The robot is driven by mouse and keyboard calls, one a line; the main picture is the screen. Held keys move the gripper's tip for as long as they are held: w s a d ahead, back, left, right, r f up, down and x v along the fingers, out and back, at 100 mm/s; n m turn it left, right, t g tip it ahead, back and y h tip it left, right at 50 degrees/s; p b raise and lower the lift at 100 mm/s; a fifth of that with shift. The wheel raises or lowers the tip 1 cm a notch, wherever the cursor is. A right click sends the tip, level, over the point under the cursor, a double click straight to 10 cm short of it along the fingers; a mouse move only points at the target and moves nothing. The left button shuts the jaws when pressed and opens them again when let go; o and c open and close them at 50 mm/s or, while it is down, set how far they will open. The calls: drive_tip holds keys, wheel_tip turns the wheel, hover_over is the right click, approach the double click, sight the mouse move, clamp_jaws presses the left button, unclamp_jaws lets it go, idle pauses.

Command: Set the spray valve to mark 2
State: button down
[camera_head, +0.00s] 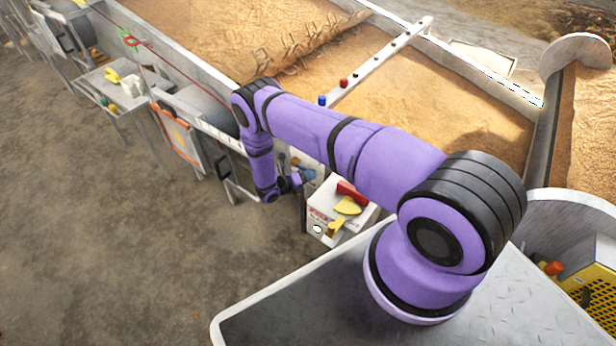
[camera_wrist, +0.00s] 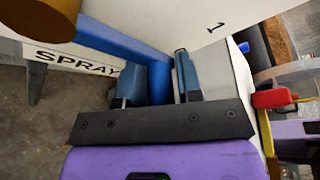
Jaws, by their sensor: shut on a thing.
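The spray valve's blue handle (camera_wrist: 125,43) runs across the upper middle of the wrist view. A "SPRAY" label (camera_wrist: 77,61) is on a pale surface to its left, and a mark "1" (camera_wrist: 216,27) is on a white face to its right. Mark 2 is not in view. My gripper (camera_wrist: 160,76) has a finger on each side of the blue handle's near part and is shut on it. In the head view my gripper (camera_head: 296,180) is small and low beside the trough, partly hidden by my arm.
A white box (camera_head: 337,215) with red and yellow parts on top stands just right of my gripper. A red handle (camera_wrist: 272,97) shows at the wrist view's right. The grain bed (camera_head: 430,100) lies behind the trough wall. Open floor (camera_head: 130,240) lies to the left.

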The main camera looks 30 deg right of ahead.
sight(306, 169)
drive_tip(key=shift+w+r, duration=0.1)
drive_tip(key=shift+r, duration=0.05)
drive_tip(key=r+n, duration=0.1)
drive_tip(key=r+n+h, duration=0.1)
drive_tip(key=r+n, duration=0.1)
drive_tip(key=shift+w+a+r+n+g+h, duration=0.2)
drive_tip(key=shift+w+n+g+h, duration=0.1)
drive_tip(key=shift+n+g, duration=0.1)
drive_tip(key=shift+w+a+r+n+h, duration=0.15)
drive_tip(key=shift+w+r+n+h, duration=0.4)
drive_tip(key=shift+n, duration=0.4)
drive_tip(key=shift+w+a+r+n+h, duration=0.15)
drive_tip(key=shift+w+r+n+h, duration=0.15)
drive_tip(key=shift+r+n, duration=0.55)
drive_tip(key=c, duration=1)
unclamp_jaws()
drive_tip(key=shift+f, duration=0.15)
drive_tip(key=shift+s, duration=0.1)
